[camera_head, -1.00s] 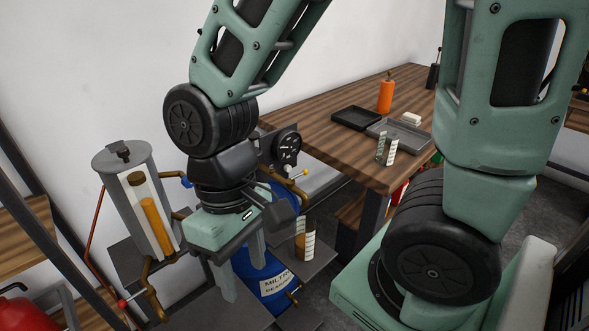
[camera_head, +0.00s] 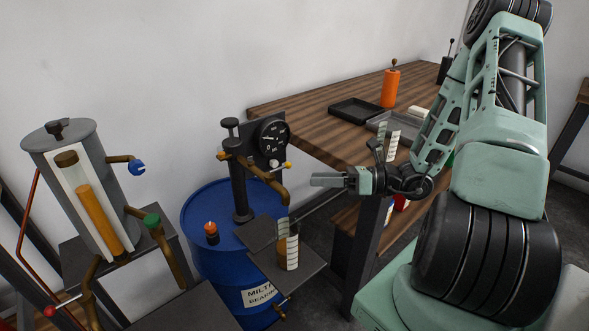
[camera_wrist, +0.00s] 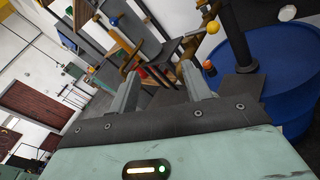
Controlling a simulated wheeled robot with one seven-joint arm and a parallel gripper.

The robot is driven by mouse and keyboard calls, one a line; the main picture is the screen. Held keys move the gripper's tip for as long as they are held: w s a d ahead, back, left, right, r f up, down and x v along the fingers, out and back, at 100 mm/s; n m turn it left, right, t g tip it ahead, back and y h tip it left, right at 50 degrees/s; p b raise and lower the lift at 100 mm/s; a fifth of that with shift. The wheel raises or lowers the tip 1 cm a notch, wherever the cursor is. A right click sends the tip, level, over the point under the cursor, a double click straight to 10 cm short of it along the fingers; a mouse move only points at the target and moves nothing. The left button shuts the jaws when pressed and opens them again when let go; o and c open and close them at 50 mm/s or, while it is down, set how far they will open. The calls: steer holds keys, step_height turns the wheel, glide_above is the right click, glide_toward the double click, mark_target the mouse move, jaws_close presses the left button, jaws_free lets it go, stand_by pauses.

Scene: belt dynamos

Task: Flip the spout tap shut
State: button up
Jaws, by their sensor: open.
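A brass spout (camera_head: 265,178) curves out from the dark pump on the blue drum (camera_head: 205,222). A small lever with a yellow ball end (camera_head: 287,165) sits at the spout, likely its tap; its exact setting is hard to tell. My gripper (camera_head: 322,180) is to the right of the spout, pointing left, apart from it and empty. In the wrist view the fingers of my gripper (camera_wrist: 160,88) are spread with nothing between them; the yellow ball (camera_wrist: 213,27) shows beyond, above the right finger.
A marked clear jar (camera_head: 292,252) stands on a plate below the spout. A dial gauge (camera_head: 272,138) is behind the spout. An orange-capped knob (camera_head: 211,232) is on the drum. A grey tank (camera_head: 90,175) with blue and green taps stands left. A wooden bench (camera_head: 310,110) is behind.

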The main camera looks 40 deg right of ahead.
mark_target(290, 166)
steer(key=d+f+m+t+h, duration=0.3)
steer(key=d+m, duration=0.1)
steer(key=d, duration=0.3)
steer(key=x, duration=0.8)
steer(key=p+x, duration=0.1)
steer(key=x, duration=0.7)
steer(key=shift+w+a+r, duration=0.2)
steer(key=shift+w, duration=0.05)
steer(key=c, duration=1)
